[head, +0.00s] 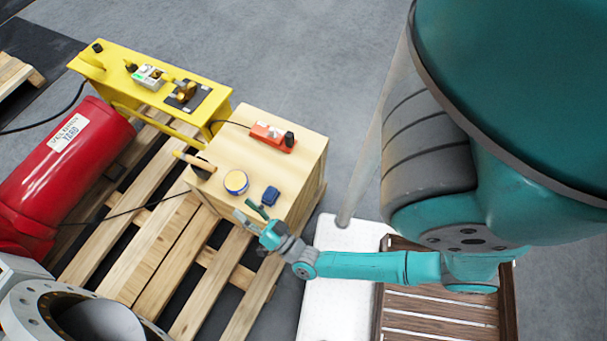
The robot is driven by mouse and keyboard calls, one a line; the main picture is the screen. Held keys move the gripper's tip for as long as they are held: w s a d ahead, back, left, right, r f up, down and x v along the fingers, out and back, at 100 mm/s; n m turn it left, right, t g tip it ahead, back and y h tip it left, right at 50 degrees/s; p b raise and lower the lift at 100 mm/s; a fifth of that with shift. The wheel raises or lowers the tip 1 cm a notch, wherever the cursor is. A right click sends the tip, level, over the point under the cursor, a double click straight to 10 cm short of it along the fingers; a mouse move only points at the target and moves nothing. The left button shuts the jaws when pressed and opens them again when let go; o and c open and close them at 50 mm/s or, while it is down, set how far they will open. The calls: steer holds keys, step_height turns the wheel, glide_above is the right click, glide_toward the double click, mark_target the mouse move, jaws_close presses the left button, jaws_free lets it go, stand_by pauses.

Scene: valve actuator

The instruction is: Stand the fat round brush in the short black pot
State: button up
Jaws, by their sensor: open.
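A pale wooden handle (190,160), which looks like the fat round brush, shows at the left edge of the wooden box top. A small black shape (201,173), likely the short black pot, is right at its right end. The handle is slanted; I cannot tell whether it stands in the pot or only overlaps it in the picture. The bristles are not clearly visible. My gripper (250,214) is open at the near edge of the box top, to the right of and nearer than the handle, apart from it and with nothing seen between its fingers.
A red device (272,136) lies at the back of the box top (240,135). A yellow bench (125,70) and red cylinder (65,150) stand left.

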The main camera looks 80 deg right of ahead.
steer(key=s+a+r+n+g+y, duration=0.2)
steer(key=s+a+r+n+y, duration=0.2)
steer(key=s+r, duration=0.4)
steer(key=s+a+r+n+g+y, duration=0.2)
steer(key=s+a+r+n+y, duration=0.3)
steer(key=s+r+n, duration=0.2)
step_height(320, 180, up, 2)
steer(key=s, duration=0.2)
steer(key=shift+s+n+g, duration=0.3)
steer(key=shift+r, duration=0.1)
